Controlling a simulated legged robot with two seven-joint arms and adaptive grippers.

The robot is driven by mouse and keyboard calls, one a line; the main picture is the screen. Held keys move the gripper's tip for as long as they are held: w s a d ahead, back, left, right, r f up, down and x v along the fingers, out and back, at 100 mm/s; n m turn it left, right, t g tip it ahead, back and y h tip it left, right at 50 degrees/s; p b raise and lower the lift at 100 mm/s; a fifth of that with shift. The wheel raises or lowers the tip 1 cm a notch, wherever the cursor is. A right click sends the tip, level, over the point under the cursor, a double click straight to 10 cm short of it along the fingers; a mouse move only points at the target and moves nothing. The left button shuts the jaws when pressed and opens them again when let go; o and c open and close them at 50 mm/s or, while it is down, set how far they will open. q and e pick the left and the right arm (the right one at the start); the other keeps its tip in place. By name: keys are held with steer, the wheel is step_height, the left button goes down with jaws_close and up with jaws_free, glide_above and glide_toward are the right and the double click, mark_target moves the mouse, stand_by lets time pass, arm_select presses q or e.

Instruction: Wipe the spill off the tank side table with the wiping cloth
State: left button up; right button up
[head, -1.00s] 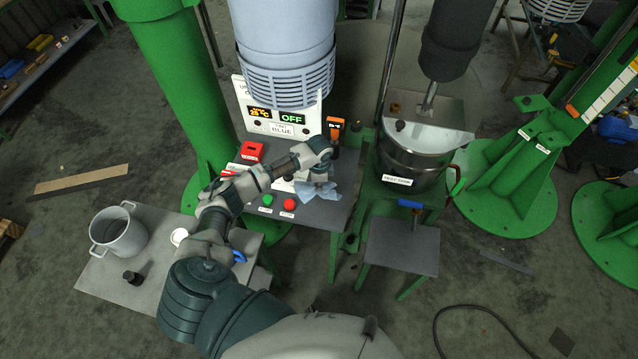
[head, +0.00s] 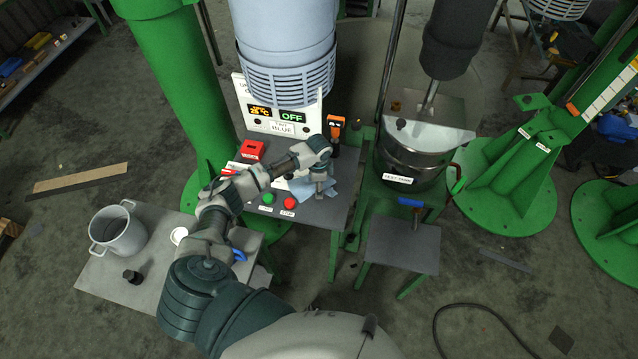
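The light blue wiping cloth (head: 331,188) is on the dark grey table (head: 318,214) with the control buttons, near its right side. My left gripper (head: 319,194) points down onto the cloth, its fingers small and close together, with cloth around them on both sides. It looks shut on the cloth. The gripper and wrist hide part of the cloth. I cannot make out a spill on this table or on the small grey table (head: 385,246) beside the steel tank (head: 412,160). My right gripper is not in view.
Red and green buttons (head: 268,198) sit just left of the cloth. An orange device (head: 336,127) and a sign panel stand behind. A pot (head: 118,233) stands on the light table at left.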

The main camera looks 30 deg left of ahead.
arm_select(q)
steer(key=shift+f, duration=0.3)
steer(key=shift+a+f, duration=0.45)
steer(key=shift+f, duration=0.1)
steer(key=shift+a+f+b, duration=0.2)
steer(key=shift+f+b, duration=0.1)
steer(key=shift+c, duration=1.8)
steer(key=shift+d+r, duration=0.1)
steer(key=shift+d, duration=0.15)
steer(key=c, duration=0.4)
steer(key=shift+s+d, duration=0.1)
steer(key=shift+d, duration=0.15)
steer(key=c, duration=0.5)
jaws_close()
steer(key=shift+a, duration=0.15)
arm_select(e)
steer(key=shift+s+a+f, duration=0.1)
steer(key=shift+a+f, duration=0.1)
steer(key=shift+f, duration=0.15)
